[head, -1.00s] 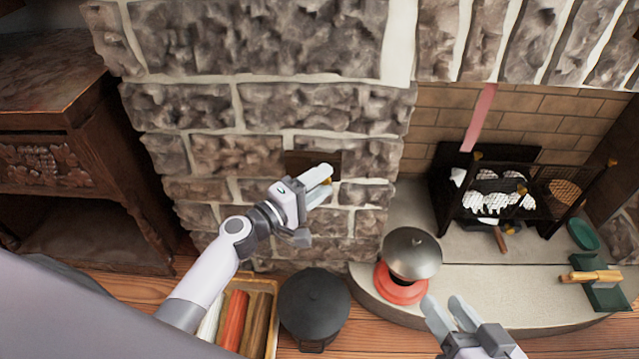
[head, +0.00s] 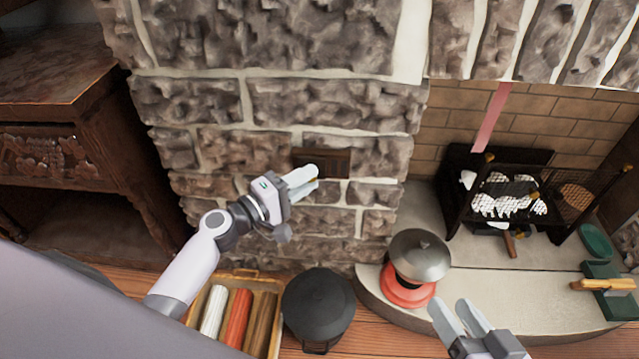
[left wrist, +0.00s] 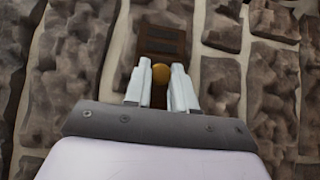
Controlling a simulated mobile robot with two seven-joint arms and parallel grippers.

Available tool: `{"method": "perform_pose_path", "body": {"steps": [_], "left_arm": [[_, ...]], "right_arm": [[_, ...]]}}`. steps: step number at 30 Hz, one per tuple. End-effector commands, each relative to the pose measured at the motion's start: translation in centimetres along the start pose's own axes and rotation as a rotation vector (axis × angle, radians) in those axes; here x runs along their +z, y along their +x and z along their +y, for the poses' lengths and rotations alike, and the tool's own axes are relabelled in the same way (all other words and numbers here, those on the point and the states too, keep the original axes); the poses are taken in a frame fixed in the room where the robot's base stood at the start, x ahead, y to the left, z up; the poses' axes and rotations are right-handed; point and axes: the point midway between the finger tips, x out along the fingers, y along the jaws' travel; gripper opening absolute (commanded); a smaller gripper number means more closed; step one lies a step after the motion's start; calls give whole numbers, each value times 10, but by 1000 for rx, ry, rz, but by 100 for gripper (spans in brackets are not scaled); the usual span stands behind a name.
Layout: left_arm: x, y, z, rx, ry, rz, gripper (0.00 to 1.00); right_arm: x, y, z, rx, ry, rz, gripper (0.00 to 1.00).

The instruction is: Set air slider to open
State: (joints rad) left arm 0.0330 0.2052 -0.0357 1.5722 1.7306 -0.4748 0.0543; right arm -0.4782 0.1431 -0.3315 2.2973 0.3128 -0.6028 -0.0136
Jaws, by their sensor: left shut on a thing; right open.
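The air slider is a dark slotted plate (head: 330,163) set in the stone wall, with a small brass knob (left wrist: 159,74). The plate also shows in the left wrist view (left wrist: 163,42). My left gripper (head: 312,178) is at the plate's lower left in the head view. In the left wrist view its fingers (left wrist: 161,80) stand on either side of the knob and are shut on it. The fingers hide most of the knob in the head view. My right gripper (head: 462,318) is open and empty, low over the hearth edge.
A lidded pot (head: 420,256) on a red base stands on the hearth (head: 480,296). A fire grate (head: 510,195) is at right. A wooden cabinet (head: 60,80) stands at left.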

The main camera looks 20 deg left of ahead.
Motion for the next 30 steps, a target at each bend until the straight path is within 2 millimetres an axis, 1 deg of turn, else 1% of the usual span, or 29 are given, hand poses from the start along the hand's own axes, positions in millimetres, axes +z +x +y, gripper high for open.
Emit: {"method": "perform_pose_path", "body": {"steps": [1,6,7,9,17,20,23,30], "left_arm": [[-3,-2,0,-3,1,5,0],[-4,-3,-1,-4,1,8,0],[-4,-3,-1,-4,1,8,31],[-4,-3,-1,-5,1,8,49],[-3,-2,-1,-3,1,6,49],[-2,-6,-1,-4,0,6,49],[-2,-16,-1,-5,-1,7,49],[-2,-52,-1,-6,1,7,49]], "right_arm": [[-1,0,-1,-2,-1,3,43],[-3,-1,-1,-4,-7,4,43],[-3,-1,-1,-4,-9,4,43],[-3,-1,0,-4,-12,4,43],[-3,-1,0,-4,-15,4,43],[-4,-1,0,-4,-15,4,43],[-4,-1,-1,-5,-12,4,43],[-2,0,-2,-9,5,-4,43]]}}
